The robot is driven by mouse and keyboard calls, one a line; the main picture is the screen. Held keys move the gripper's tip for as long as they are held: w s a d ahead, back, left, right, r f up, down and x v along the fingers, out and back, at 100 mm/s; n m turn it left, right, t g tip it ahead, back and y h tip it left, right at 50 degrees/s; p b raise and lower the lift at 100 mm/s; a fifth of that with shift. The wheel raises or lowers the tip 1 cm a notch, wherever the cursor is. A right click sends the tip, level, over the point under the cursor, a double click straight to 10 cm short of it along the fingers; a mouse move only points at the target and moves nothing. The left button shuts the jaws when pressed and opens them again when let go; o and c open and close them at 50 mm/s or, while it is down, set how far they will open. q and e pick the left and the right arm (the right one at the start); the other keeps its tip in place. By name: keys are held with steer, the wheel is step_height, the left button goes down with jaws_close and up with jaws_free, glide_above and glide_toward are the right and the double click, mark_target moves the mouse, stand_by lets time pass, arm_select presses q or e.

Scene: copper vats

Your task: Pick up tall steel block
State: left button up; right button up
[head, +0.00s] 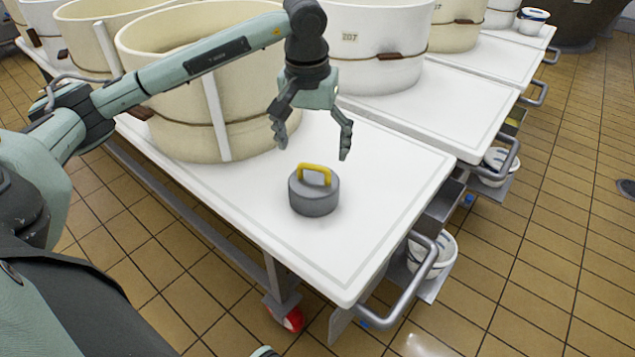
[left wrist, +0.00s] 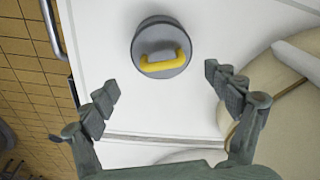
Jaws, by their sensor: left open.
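The steel block (head: 314,199) is a grey, round, squat cylinder with a yellow handle on top. It stands upright on the white table top (head: 390,200). In the left wrist view the block (left wrist: 160,38) shows from above, its handle lying across the top. My left gripper (head: 313,147) is open and empty, pointing down above and slightly behind the block, apart from it. In the left wrist view, the spread fingers of the left gripper (left wrist: 160,88) lie below the block in the picture. My right gripper is not in view.
A large cream vat (head: 190,105) stands close behind and left of the block. A white vat (head: 375,50) stands farther back. A metal handle (head: 412,285) juts from the table's right end. The table around the block's front and right is clear.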

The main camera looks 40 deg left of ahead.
mark_target(313, 165)
arm_select(q)
steer(key=f, duration=0.4)
steer(key=w+f, duration=0.1)
steer(key=f, duration=0.2)
steer(key=shift+w+a, duration=0.1)
steer(key=shift+a, duration=0.2)
steer(key=shift+c, duration=0.5)
steer(key=c, duration=1.7)
steer(key=shift+r, duration=0.1)
steer(key=shift+c, duration=0.9)
